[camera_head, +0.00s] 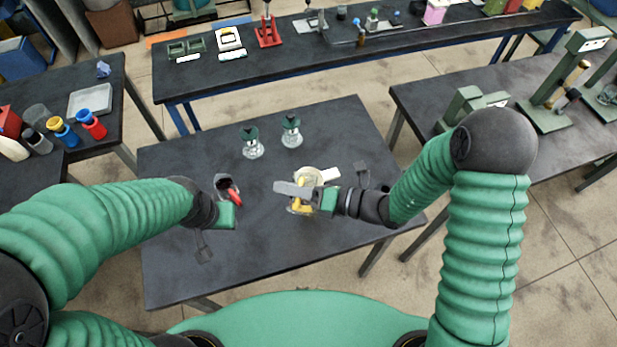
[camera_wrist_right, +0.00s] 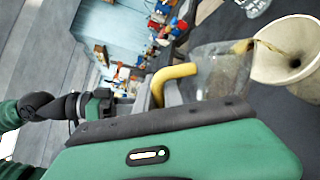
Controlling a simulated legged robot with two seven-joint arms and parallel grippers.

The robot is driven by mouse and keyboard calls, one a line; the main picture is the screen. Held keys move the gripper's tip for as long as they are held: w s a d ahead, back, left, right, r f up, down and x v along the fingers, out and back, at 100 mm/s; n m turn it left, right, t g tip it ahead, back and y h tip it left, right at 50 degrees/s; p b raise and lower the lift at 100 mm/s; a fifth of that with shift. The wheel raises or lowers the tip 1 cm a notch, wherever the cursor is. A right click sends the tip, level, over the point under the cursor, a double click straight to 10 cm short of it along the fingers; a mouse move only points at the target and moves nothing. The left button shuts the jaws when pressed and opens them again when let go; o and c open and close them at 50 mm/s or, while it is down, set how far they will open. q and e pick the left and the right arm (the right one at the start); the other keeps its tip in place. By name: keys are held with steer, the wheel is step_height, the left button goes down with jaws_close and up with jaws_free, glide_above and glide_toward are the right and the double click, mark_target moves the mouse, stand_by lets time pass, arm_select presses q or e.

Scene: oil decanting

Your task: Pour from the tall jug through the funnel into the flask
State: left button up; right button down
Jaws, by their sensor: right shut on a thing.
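The tall jug is clear glass (camera_wrist_right: 222,72) with a yellow handle (camera_wrist_right: 172,78). In the head view the yellow handle (camera_head: 301,207) shows under my right gripper (camera_head: 296,190), which is shut on it. The jug is tilted, and a thin brownish stream runs from its lip into the pale funnel (camera_wrist_right: 283,40), which also shows in the head view (camera_head: 308,174). A flask under the funnel is hidden. My left gripper (camera_head: 226,212) is beside a dark vessel (camera_head: 222,180) with a red handle (camera_head: 233,197); its fingers are not clear.
Two glass vessels with dark green tops (camera_head: 253,148) (camera_head: 291,136) stand farther back on the dark table (camera_head: 180,265). A small white block (camera_head: 330,174) lies right of the funnel. The table's front left is clear. Side benches hold bottles (camera_head: 90,124) and green stands (camera_head: 560,85).

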mark_target(289, 207)
steer(key=shift+w+m+p, duration=0.3)
steer(key=shift+m, duration=0.2)
stand_by(1.7)
steer(key=shift+f, duration=0.1)
steer(key=s+f+n+b, duration=0.1)
steer(key=b, duration=0.1)
steer(key=f+n+b, duration=0.1)
steer(key=b, duration=0.2)
steer(key=shift+s+a+f, duration=0.1)
steer(key=shift+s+f, duration=0.25)
steer(key=shift+f, duration=0.05)
steer(key=s+n+b, duration=0.1)
steer(key=s+n+t+b, duration=0.1)
steer(key=n, duration=0.1)
steer(key=shift+a, duration=0.25)
